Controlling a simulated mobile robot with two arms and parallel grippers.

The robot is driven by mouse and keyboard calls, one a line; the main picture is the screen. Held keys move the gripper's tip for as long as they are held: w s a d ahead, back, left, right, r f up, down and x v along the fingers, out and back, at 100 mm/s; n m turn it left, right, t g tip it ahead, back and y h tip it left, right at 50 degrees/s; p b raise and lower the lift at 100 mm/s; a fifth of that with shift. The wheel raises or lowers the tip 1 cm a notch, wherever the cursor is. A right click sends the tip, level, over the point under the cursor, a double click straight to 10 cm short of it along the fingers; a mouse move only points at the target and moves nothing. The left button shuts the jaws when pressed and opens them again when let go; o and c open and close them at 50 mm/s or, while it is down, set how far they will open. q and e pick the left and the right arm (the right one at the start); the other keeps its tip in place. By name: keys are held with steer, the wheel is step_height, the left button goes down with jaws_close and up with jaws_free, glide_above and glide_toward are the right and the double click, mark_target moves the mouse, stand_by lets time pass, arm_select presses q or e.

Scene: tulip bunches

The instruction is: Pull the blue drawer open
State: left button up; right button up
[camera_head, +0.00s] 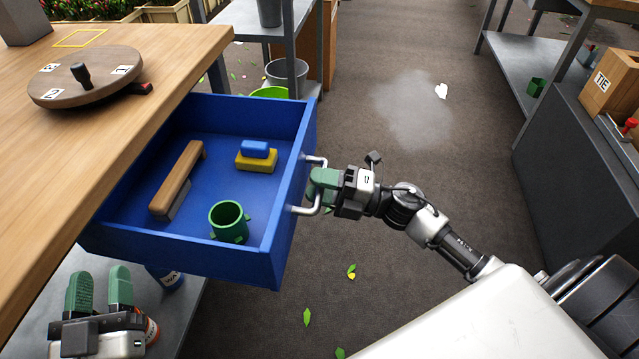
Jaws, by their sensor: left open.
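The blue drawer (180,252) stands pulled far out from under the wooden table top, its inside open to view. Its silver handle (308,210) is on the right-hand front face. My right gripper (324,186) is at the middle of the handle, its green fingers closed on the bar and partly hiding it. My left gripper (100,287) is open and empty at the lower left, below the table top and in front of the drawer's near side.
The drawer holds a wooden-backed brush (178,180), a green cup-like piece (229,221) and a blue-and-yellow block (257,160). A round turntable (85,80) sits on the table (150,50). Cans stand near my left gripper. The floor (420,60) right of the drawer is mostly clear.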

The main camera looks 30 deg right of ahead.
arm_select(q)
steer(key=f+g, duration=0.1)
steer(key=f+g+p, duration=0.1)
steer(key=shift+w+a+f+g+y, duration=0.1)
steer(key=shift+a+f+g+y, duration=0.1)
steer(key=shift+f+g+y, duration=0.2)
arm_select(e)
steer(key=v, duration=1)
steer(key=shift+s+d, duration=0.3)
